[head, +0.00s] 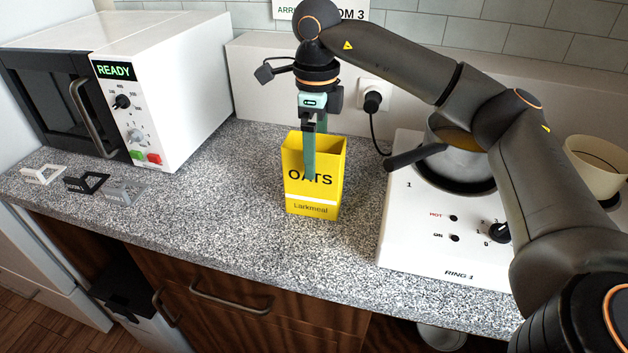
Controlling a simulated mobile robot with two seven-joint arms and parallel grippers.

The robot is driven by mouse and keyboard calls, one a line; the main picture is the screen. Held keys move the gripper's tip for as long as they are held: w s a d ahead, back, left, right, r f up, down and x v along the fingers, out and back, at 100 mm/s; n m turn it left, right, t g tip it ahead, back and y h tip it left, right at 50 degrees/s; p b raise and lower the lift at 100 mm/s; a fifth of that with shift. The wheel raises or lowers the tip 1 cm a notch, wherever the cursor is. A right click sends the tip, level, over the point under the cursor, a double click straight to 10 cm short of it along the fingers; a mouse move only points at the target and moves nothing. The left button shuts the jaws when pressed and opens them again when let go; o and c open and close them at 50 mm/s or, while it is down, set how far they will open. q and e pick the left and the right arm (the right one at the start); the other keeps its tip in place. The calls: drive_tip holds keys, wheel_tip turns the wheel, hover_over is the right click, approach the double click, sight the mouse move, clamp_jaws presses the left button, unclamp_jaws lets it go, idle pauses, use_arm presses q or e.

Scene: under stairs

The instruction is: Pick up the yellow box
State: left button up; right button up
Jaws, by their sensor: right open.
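The yellow box (313,195), marked "OATS" and "Larkmeal", stands upright on the speckled grey counter between the microwave and the hob. My right gripper (309,172) points down at the box from above. One teal finger shows in front of the box's face and overlaps the lettering. The other finger is mostly hidden, so I cannot tell how it lies relative to the box. The jaws are open and the box rests on the counter. My left gripper is not in view.
A white microwave (180,75) reading "READY" stands at the left. Small frame-like pieces (85,183) lie before it. A white hob (420,235) with a metal pan (455,165) is at the right, under my right arm. A plug and cable (372,100) are behind. Counter in front is clear.

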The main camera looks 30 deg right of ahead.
sight(321, 197)
wheel_tip(321, 197, down, 5)
drive_tip(key=shift+w+a+f, duration=0.1)
drive_tip(key=shift+c, duration=0.2)
drive_tip(key=c, duration=1.5)
